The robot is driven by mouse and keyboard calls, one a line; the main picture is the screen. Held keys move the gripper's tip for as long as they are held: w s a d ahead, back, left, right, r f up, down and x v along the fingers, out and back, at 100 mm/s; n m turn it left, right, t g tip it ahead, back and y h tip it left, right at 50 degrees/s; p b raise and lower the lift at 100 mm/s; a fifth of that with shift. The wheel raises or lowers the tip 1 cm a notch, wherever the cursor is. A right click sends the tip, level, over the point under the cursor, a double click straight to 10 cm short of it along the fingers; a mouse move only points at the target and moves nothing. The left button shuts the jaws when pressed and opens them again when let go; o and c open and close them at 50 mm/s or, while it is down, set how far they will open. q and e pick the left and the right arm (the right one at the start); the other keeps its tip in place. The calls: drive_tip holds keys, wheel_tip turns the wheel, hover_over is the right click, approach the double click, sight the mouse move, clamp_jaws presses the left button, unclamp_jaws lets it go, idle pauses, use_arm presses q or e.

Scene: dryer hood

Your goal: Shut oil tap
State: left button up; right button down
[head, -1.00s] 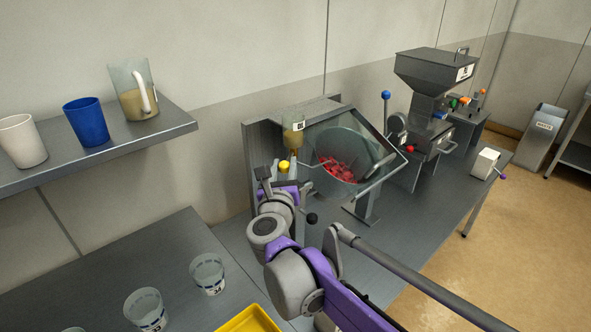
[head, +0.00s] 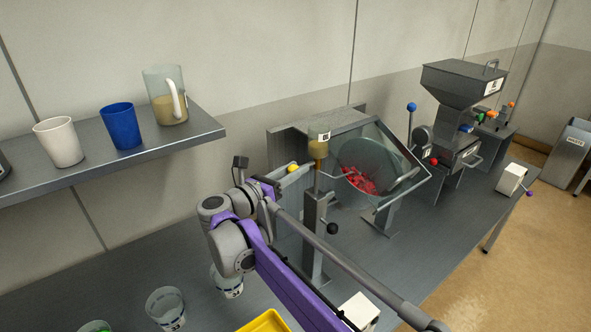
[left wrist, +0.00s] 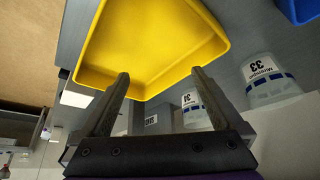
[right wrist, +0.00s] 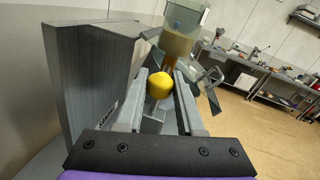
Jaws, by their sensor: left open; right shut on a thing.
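The oil tap's yellow ball knob (head: 293,167) is beside a clear cup of amber oil (head: 318,148) at the drum machine's left side. In the right wrist view, the knob (right wrist: 160,86) lies between the fingers of my right gripper (right wrist: 166,76), which is shut on it. The oil cup (right wrist: 181,38) and its brownish outlet are just beyond. The lever under the knob is mostly hidden. My left gripper (left wrist: 160,75) is open and empty, with a yellow tray (left wrist: 150,45) beyond its fingertips.
A tilted drum (head: 370,168) with red pieces stands right of the tap. A grey panel (right wrist: 92,80) is close left of my right gripper. A shelf (head: 100,160) above the bench holds a white cup, a blue cup and a jug. Measuring cups (head: 165,305) stand on the bench.

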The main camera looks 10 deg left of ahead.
drive_tip(key=shift+r, duration=0.1)
idle(0.3)
drive_tip(key=c, duration=0.9)
unclamp_jaws()
drive_tip(key=o, duration=0.4)
drive_tip(key=shift+w, duration=0.1)
drive_tip(key=shift+c, duration=0.2)
use_arm(q)
drive_tip(key=shift+s+f+b, duration=0.2)
drive_tip(key=shift+f+b, duration=0.2)
drive_tip(key=shift+f, duration=0.15)
drive_tip(key=shift+s+f+b, duration=0.15)
drive_tip(key=shift+f+b, duration=0.2)
drive_tip(key=shift+f, duration=0.15)
use_arm(e)
drive_tip(key=v, duration=1.1)
drive_tip(key=shift+w, duration=0.15)
